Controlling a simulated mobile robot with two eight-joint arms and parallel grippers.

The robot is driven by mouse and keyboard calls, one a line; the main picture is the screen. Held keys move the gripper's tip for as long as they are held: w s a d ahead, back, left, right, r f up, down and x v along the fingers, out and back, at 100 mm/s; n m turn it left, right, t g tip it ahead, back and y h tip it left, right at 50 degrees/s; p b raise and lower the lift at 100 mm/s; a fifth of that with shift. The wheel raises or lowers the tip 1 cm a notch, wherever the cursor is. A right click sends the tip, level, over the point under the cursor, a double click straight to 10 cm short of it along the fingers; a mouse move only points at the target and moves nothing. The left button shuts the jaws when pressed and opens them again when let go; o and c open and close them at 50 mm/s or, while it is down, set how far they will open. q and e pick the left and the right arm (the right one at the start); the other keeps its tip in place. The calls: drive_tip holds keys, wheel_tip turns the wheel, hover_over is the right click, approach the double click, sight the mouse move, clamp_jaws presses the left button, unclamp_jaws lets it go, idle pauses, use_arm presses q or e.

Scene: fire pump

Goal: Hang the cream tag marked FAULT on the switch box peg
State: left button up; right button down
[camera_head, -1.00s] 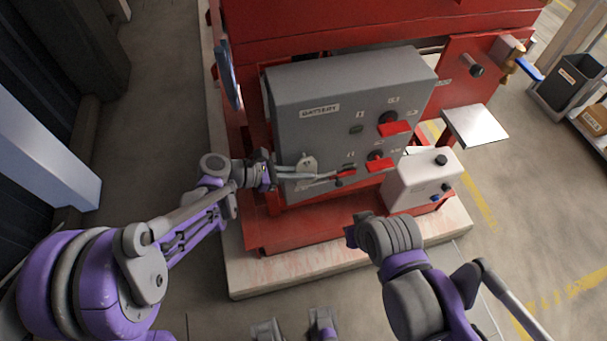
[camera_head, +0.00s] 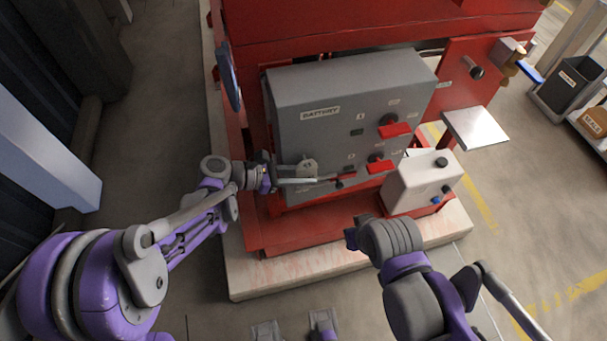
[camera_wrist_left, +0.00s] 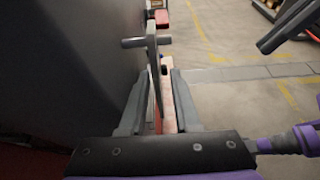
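The grey switch box (camera_head: 345,95) with red handles stands in the middle of the head view. A small pale rounded plate (camera_head: 308,167), likely the tag, shows at the box's lower left front; its marking is not legible. My left gripper (camera_head: 318,181) is just in front of it, fingers pointing right. In the left wrist view its fingers (camera_wrist_left: 161,95) stand apart on both sides of a thin plate (camera_wrist_left: 153,72) seen edge-on. A short grey peg (camera_wrist_left: 146,42) crosses this plate near its top; I cannot tell whether it passes through.
A white box (camera_head: 420,182) and a metal shelf (camera_head: 475,126) are right of the switch box. My right arm (camera_head: 390,240) is in front. A black bin (camera_head: 566,82) stands far right.

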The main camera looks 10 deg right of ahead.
use_arm(q)
drive_tip(key=shift+w, duration=0.1)
drive_tip(key=v, duration=1)
drive_tip(key=shift+a, duration=0.4)
drive_tip(key=shift+r, duration=0.15)
drive_tip(key=s+a+m+t+y+p, duration=0.3)
drive_tip(key=s+a+m+t+y, duration=0.2)
drive_tip(key=s+a+m+y, duration=0.8)
drive_tip(key=s+a+m, duration=0.3)
drive_tip(key=a+m, duration=0.1)
drive_tip(key=m, duration=0.1)
drive_tip(key=shift+a+r+p, duration=0.35)
drive_tip(key=shift+a, duration=0.05)
